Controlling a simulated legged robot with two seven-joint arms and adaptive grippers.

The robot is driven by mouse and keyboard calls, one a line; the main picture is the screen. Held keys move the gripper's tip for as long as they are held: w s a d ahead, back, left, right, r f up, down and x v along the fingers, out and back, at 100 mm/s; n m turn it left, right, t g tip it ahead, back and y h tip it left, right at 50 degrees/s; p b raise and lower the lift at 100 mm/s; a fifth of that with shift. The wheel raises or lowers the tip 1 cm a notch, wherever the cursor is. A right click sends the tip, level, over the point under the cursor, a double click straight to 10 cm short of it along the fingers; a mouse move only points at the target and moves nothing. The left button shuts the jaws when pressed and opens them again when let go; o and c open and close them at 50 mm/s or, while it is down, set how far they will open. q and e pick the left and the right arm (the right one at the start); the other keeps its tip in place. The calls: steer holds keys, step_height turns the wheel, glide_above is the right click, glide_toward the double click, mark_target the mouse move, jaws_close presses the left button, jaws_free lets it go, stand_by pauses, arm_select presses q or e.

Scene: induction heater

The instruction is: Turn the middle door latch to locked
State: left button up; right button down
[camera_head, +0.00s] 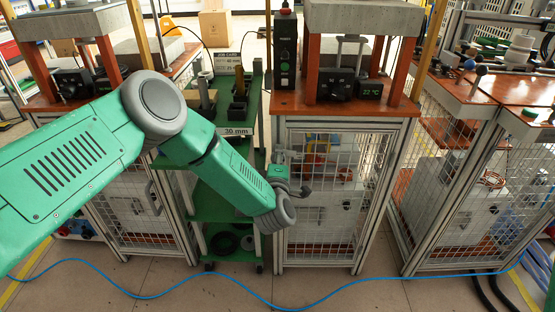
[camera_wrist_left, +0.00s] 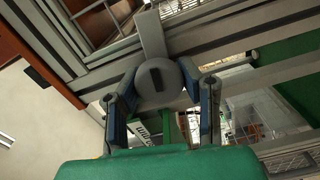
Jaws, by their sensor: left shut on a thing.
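The middle door latch (camera_wrist_left: 158,84) is a round grey knob with a dark slot and a flat grey tab, seen on the door frame in the wrist view. My left gripper (camera_wrist_left: 160,92) has one finger on each side of the knob and is shut on it. In the head view my left gripper (camera_head: 293,188) is at the left edge of the middle mesh door (camera_head: 335,200), partly hidden by my own wrist. The door looks closed against its frame. My right gripper is in neither view.
A green shelf cart (camera_head: 215,208) stands just left of the middle cabinet. Other mesh cabinets stand at left and right (camera_head: 465,210). A black control box (camera_head: 286,50) is on the middle table top (camera_head: 290,103). A blue hose (camera_head: 180,291) crosses the floor in front.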

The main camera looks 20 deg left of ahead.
arm_select(q)
steer(key=shift+f+n, duration=0.15)
steer(key=shift+n, duration=0.75)
steer(key=shift+s, duration=0.1)
steer(key=o, duration=1.2)
steer(key=shift+a, duration=0.1)
steer(key=shift+s, duration=0.3)
steer(key=v, duration=1.1)
steer(key=shift+s, duration=0.1)
